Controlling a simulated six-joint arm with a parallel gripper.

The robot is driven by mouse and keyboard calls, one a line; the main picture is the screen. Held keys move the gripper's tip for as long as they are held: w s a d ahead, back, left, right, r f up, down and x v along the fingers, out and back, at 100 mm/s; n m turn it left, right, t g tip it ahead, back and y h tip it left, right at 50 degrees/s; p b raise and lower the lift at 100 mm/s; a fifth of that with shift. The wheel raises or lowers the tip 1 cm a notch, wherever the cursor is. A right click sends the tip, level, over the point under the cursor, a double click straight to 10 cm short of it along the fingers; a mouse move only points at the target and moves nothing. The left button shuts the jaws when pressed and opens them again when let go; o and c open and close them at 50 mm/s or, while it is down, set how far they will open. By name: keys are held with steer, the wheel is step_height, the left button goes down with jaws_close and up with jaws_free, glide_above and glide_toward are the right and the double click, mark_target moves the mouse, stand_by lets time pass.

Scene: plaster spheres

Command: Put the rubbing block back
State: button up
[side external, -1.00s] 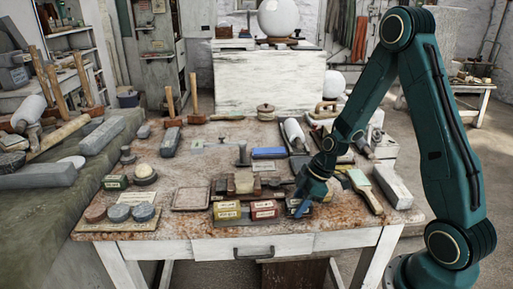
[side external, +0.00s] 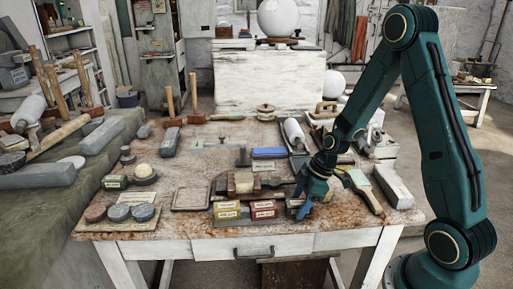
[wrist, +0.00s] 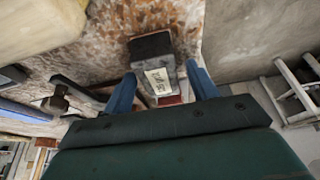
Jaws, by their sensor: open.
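A dark grey block with a pale printed label (wrist: 153,50) shows in the wrist view, between and just beyond my fingertips; it looks like the rubbing block. My gripper (wrist: 161,88) is open, with one blue finger on each side of the block. I cannot tell whether either finger touches it. In the side view my gripper (side external: 303,208) points down at the front right of the table, just right of the red labelled block (side external: 263,209) and the yellow labelled block (side external: 228,210). There my fingers mostly hide the grey block.
The rusty-stained table (side external: 180,225) has its front edge close to my gripper. A brush (side external: 362,190) and a long pale block (side external: 392,186) lie to the right. A small square tray (side external: 191,199) and several round pads (side external: 119,212) are to the left.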

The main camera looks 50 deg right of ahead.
steer(key=v, duration=1.1)
steer(key=shift+r, duration=0.25)
steer(key=shift+s, duration=0.1)
steer(key=s+a+r+m+t+h, duration=0.2)
steer(key=s+a+r+m, duration=0.7)
steer(key=s+r, duration=0.5)
steer(key=shift+s+a+r+h, duration=0.3)
steer(key=shift+a+h, duration=0.3)
steer(key=shift+a, duration=0.35)
